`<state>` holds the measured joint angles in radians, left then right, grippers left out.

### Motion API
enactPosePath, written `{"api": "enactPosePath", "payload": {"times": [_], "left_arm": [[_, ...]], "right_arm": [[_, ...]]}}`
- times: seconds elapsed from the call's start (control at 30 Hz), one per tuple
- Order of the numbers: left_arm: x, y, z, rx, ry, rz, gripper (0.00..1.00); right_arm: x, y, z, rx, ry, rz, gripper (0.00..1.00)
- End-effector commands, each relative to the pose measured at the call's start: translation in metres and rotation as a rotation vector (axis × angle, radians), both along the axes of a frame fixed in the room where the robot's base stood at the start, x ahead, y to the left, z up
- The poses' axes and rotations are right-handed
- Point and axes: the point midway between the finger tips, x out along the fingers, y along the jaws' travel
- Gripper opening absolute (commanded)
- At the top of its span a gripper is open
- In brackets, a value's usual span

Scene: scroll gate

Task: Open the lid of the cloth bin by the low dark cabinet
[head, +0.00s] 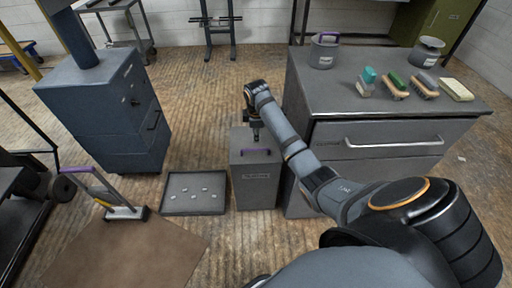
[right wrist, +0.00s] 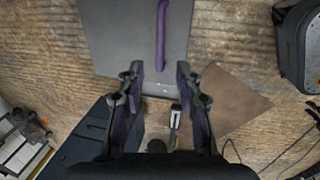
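The grey cloth bin (head: 256,187) stands on the floor against the left side of the low dark cabinet (head: 362,135). Its lid looks closed, with a purple handle (head: 256,151) on top and a label on the front. In the right wrist view the lid (right wrist: 112,30) is ahead of the fingers, and its purple handle (right wrist: 161,35) runs away from me. My right gripper (head: 255,138) is above the bin's lid. In the right wrist view my right gripper (right wrist: 159,78) is open and empty, its fingertips apart on either side of the handle's line. My left gripper is not in view.
A shallow dark tray (head: 195,210) with several small pieces lies left of the bin. A blue-grey cabinet (head: 105,115) and a purple-handled floor tool (head: 120,211) are further left. Several brushes and a grey pot (head: 324,55) stand on the low cabinet. A brown mat (head: 130,250) lies in front.

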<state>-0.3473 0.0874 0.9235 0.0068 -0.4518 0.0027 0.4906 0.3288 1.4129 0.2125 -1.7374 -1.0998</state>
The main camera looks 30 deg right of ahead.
Motion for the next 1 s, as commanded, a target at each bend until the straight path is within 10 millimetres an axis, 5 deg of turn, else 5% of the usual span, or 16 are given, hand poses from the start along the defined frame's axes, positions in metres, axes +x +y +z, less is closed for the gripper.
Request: {"api": "enactPosePath", "payload": {"times": [0.5, 0.93, 1.0], "left_arm": [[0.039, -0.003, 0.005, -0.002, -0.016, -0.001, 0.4], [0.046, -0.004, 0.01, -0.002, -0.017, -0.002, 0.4], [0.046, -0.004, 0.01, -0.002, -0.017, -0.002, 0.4]], "right_arm": [[0.014, -0.008, -0.092, 0.001, 0.001, -0.003, 0.35], [0.016, -0.01, -0.104, 0.0, 0.0, -0.003, 0.35], [0.016, -0.01, -0.103, 0.0, 0.0, -0.003, 0.26]]}}
